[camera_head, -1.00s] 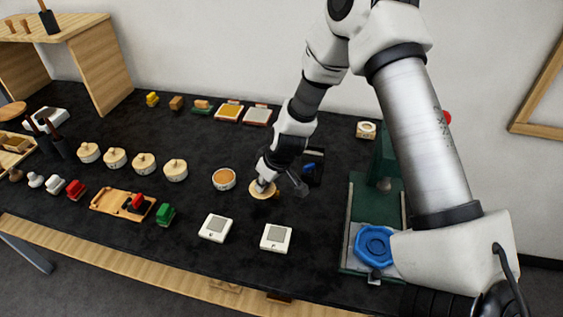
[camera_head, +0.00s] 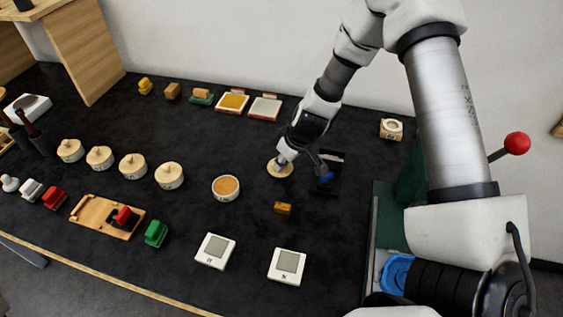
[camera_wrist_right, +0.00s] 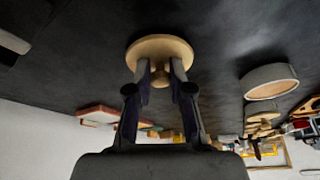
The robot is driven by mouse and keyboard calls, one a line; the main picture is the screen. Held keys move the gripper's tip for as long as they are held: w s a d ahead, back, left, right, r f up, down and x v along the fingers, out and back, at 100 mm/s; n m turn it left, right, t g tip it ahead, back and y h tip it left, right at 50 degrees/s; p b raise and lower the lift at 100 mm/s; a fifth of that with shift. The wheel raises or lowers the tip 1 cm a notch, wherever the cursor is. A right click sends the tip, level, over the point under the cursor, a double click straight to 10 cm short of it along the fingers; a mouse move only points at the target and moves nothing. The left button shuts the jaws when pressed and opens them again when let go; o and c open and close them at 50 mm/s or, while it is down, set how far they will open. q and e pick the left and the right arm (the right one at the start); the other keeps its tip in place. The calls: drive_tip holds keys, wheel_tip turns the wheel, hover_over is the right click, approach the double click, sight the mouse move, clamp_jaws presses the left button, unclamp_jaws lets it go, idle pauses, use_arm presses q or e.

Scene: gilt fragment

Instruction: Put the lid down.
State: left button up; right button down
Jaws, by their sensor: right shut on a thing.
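My right gripper (camera_head: 283,157) is shut on the knob of a round pale wooden lid (camera_head: 280,169). In the right wrist view the two fingers (camera_wrist_right: 160,75) pinch the knob, and the lid's disc (camera_wrist_right: 160,50) lies flat beyond them. The lid is over bare dark mat; whether it touches the mat I cannot tell. An uncovered round pot (camera_head: 226,188) with an orange-brown top stands left of the lid, apart from it. It also shows at the right of the wrist view (camera_wrist_right: 270,82). My left gripper is not in view.
A small yellow block (camera_head: 283,208) lies in front of the lid. A dark tray with a blue item (camera_head: 327,177) is close on its right. Several lidded pots (camera_head: 133,166) stand to the left. Two white square devices (camera_head: 287,266) are in front. Bare mat lies behind the lid.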

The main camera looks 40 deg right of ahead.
drive_tip(key=shift+s, duration=0.15)
drive_tip(key=c, duration=1)
unclamp_jaws()
drive_tip(key=shift+d, duration=0.1)
drive_tip(key=shift+c, duration=0.2)
drive_tip(key=shift+f, duration=0.1)
drive_tip(key=shift+r+p, duration=0.3)
drive_tip(key=shift+r, duration=0.2)
drive_tip(key=p+v, duration=0.9)
drive_tip(key=v, duration=0.2)
drive_tip(key=shift+s+r+p, duration=0.2)
drive_tip(key=shift+p, duration=0.2)
